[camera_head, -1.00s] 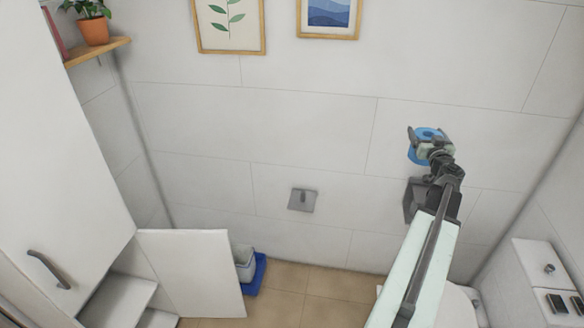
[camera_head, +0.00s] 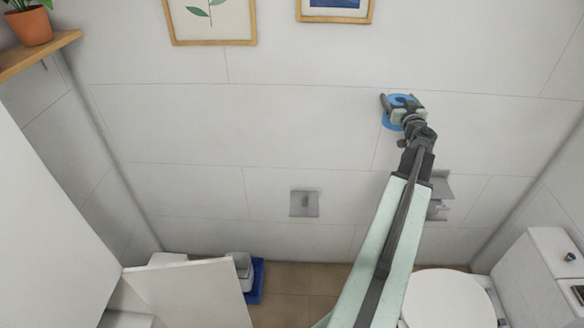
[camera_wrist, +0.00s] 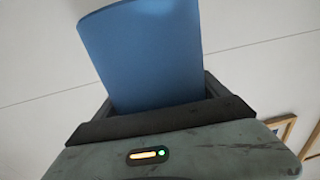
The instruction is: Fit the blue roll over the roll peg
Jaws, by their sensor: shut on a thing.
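The blue roll (camera_head: 391,121) is held in my gripper (camera_head: 403,108), high in front of the back wall at right of centre. In the wrist view the blue roll (camera_wrist: 145,55) fills the upper middle, between the dark jaws (camera_wrist: 155,108). My gripper is shut on it. The roll peg (camera_head: 305,202) is a short grey stub on a square grey plate on the wall, lower and to the left of the roll. The peg is bare and apart from the roll. The roll's hole is hard to make out.
A grey wall bracket (camera_head: 440,190) is partly hidden behind my arm. A toilet (camera_head: 450,300) stands at the lower right. An open cabinet door (camera_head: 190,295) and a grey bin (camera_head: 240,268) in a blue tray are at the lower left. The wall around the peg is clear.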

